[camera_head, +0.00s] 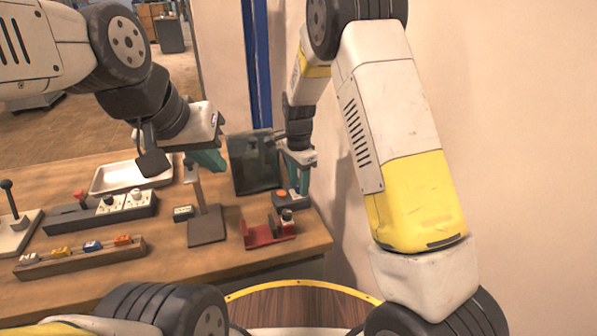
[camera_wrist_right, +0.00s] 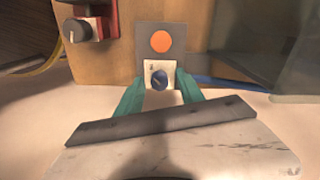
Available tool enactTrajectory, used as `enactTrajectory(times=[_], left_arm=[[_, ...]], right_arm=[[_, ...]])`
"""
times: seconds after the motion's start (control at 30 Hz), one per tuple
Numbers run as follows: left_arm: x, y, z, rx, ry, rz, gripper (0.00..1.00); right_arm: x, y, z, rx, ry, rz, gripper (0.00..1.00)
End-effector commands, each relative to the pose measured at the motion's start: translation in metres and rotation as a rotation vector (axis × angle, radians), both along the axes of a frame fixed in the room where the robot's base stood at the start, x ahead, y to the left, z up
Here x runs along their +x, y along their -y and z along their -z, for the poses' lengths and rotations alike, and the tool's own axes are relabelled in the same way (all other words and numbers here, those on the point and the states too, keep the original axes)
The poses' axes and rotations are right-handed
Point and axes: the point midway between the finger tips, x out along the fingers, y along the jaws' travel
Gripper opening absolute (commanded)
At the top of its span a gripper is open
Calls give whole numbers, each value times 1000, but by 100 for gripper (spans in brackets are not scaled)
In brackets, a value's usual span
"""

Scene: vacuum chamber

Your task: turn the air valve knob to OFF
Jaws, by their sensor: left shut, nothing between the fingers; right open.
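A dark blue round knob (camera_wrist_right: 160,78) on a small white plate sits between the teal fingers of my right gripper (camera_wrist_right: 159,90) in the wrist view. The fingers are open, one on each side of the plate; I cannot tell whether they touch it. An orange disc (camera_wrist_right: 160,41) is on the same dark grey panel. In the head view my right gripper (camera_head: 299,178) is over a dark box (camera_head: 281,201) at the table's right, hiding part of it. A second knob (camera_wrist_right: 76,30) is on a red block. No OFF marking is legible. My left gripper (camera_head: 208,160) is shut and empty above the table.
A red bracket (camera_head: 262,236) stands in front of the dark box. A dark panel (camera_head: 252,163) stands behind; the wall is close at right.

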Motion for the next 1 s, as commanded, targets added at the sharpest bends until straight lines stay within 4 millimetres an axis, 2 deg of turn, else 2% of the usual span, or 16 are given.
enactTrajectory(times=[0.1,0.3,0.33,0.67,1.0], left_arm=[[0,0,0,0,0,0,0],[0,0,0,0,0,0,0],[0,0,0,0,0,0,0],[0,0,0,0,0,0,0],[0,0,0,0,0,0,0]], right_arm=[[0,0,0,0,0,0,43],[0,0,0,0,0,0,4],[0,0,0,0,0,0,0],[0,0,-1,1,-1,-24,0],[0,0,-1,2,0,-217,0]])
